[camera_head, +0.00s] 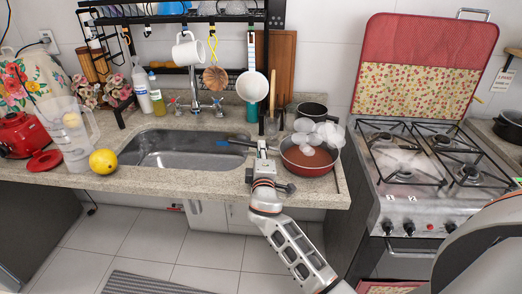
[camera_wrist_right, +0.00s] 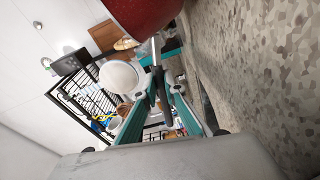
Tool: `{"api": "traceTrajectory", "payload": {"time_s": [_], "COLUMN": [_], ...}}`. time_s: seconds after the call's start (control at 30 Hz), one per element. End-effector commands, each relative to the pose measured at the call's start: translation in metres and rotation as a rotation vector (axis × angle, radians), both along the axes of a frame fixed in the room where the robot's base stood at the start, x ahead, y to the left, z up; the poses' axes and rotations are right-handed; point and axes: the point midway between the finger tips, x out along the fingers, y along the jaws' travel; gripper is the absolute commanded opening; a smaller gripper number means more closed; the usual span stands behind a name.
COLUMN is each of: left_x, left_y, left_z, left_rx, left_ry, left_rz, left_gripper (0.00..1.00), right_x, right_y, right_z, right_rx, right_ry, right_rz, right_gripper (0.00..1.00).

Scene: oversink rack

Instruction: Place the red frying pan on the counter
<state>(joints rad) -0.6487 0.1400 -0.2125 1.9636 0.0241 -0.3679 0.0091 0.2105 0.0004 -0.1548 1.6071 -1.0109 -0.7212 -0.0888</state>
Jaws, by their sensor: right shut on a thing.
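The red frying pan (camera_head: 308,168) is at the right end of the counter (camera_head: 215,184), near its front edge, with several white rounded things (camera_head: 310,138) in and over it. I cannot tell whether its base touches the counter. Its handle points left, toward the sink. My right gripper (camera_head: 262,146) is at the handle. In the right wrist view the pan (camera_wrist_right: 145,14) is at the top, and its handle runs down between the teal fingers of my right gripper (camera_wrist_right: 163,92), which is shut on it. My left gripper is not in view.
The sink (camera_head: 185,150) lies left of the pan. A dark pot (camera_head: 312,110) stands behind it, and the stove (camera_head: 420,165) is to the right. A lemon (camera_head: 103,161) and a clear pitcher (camera_head: 73,140) stand at the left. A rack with hanging utensils is above the sink.

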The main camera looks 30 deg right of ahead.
Motion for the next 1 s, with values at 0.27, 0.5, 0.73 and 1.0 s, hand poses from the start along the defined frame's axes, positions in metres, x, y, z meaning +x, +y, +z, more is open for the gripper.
{"api": "traceTrajectory", "payload": {"time_s": [0.27,0.5,0.73,1.0], "left_x": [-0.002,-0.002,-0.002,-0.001], "left_y": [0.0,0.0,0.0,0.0], "left_z": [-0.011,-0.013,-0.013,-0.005], "left_rx": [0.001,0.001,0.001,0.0], "left_ry": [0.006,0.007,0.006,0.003], "left_rz": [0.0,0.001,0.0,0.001], "left_gripper": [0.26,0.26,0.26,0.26], "right_x": [0.0,-0.001,-0.001,-0.001], "right_y": [0.0,0.001,0.001,0.001], "right_z": [-0.006,-0.015,-0.018,-0.011], "right_rx": [-0.004,0.003,0.005,0.006], "right_ry": [-0.001,0.009,0.012,0.011], "right_rz": [0.0,0.001,0.002,0.002], "right_gripper": [0.0,0.13,0.27,0.27]}}
